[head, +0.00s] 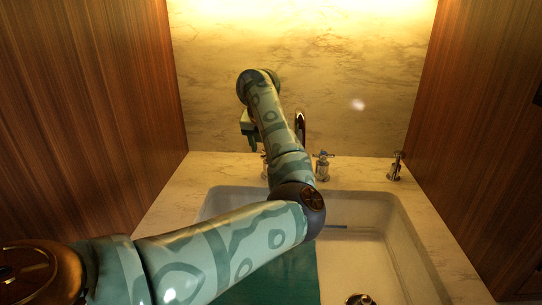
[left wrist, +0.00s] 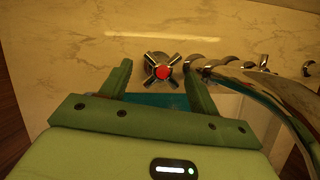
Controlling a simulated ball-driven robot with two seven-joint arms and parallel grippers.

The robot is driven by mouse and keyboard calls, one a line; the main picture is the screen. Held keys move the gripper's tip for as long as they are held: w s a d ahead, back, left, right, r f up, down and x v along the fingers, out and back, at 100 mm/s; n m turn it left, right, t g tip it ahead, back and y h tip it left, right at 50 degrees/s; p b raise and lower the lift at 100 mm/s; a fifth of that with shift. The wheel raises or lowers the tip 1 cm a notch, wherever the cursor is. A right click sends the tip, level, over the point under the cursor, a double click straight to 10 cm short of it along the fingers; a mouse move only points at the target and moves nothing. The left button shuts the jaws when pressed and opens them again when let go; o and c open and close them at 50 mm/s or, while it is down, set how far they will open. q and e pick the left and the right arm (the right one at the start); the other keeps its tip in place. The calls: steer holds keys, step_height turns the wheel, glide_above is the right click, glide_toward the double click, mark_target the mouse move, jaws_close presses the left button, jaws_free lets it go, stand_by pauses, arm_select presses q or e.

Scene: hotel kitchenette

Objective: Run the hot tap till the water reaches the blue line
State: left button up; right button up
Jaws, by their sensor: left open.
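The hot tap (left wrist: 161,72) is a chrome cross handle with a red centre in the left wrist view. My left gripper (left wrist: 157,68) is open, with one green finger on each side of the tap in that view; I cannot tell whether they touch it. In the head view the gripper (head: 252,143) is by the back wall, partly behind my arm, which hides most of the tap. The chrome spout (head: 300,125) rises beside my arm; its outlet is hidden. The pale sink (head: 385,235) has a short dark bluish line (head: 335,226) on its back wall. I see no water in its visible right part.
A second cross-handle tap (head: 322,165) stands right of the spout. A small chrome fitting (head: 395,166) is at the counter's right. The drain (head: 360,299) shows low in the sink. A flat teal area (head: 275,280) lies below my arm, unclear what. Wooden panels (head: 480,130) close both sides.

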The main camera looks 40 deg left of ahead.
arm_select(q)
steer(key=shift+w+a+f, duration=0.1)
steer(key=shift+w+f, duration=0.1)
steer(key=shift+f, duration=0.45)
